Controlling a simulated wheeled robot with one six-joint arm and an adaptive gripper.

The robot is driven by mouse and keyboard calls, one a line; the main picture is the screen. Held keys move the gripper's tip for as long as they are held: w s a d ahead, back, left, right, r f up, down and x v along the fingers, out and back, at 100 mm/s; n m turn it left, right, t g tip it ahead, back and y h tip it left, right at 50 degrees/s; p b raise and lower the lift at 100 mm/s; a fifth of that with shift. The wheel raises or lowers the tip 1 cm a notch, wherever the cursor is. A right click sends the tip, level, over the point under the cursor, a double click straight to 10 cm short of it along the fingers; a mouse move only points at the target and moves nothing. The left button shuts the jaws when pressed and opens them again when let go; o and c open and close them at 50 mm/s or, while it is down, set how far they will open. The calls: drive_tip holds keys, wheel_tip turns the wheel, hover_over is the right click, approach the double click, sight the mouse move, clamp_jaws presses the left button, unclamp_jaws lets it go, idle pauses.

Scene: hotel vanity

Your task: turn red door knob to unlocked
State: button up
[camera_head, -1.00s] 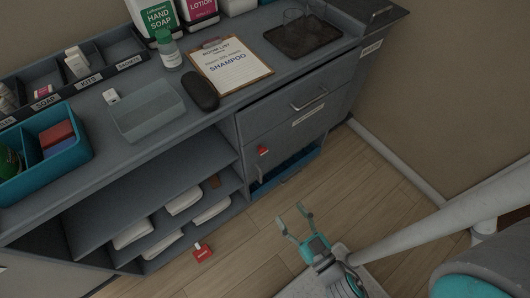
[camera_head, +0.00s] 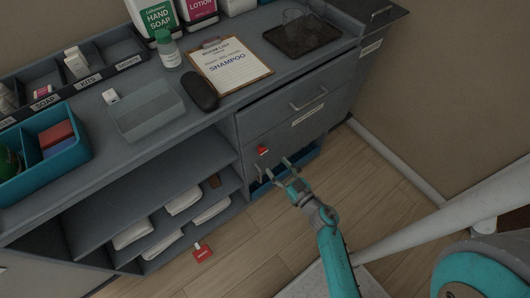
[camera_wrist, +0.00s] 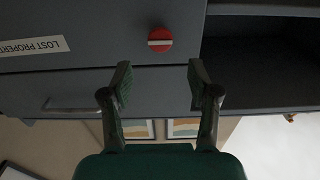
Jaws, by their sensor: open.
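The red door knob (camera_head: 263,150) sits on the front of the grey cabinet, below the upper drawer. In the wrist view the red knob (camera_wrist: 160,39) is round, with a pale bar lying across it, level in that picture. My gripper (camera_head: 277,168) is just below and right of the knob in the head view. In the wrist view my gripper (camera_wrist: 160,75) has its two fingers spread wide, with nothing between them. The knob shows beyond the fingertips, roughly centred between them, and is not touched.
A drawer handle (camera_head: 308,100) and a "LOST PROPERTY" label (camera_wrist: 33,47) are on the cabinet front near the knob. Open shelves with folded towels (camera_head: 184,201) lie to the left. A red tag (camera_head: 202,253) lies on the floor. The wood floor (camera_head: 370,185) to the right is clear.

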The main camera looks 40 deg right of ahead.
sight(264, 152)
drive_tip(key=w, duration=0.8)
drive_tip(key=c, duration=1.1)
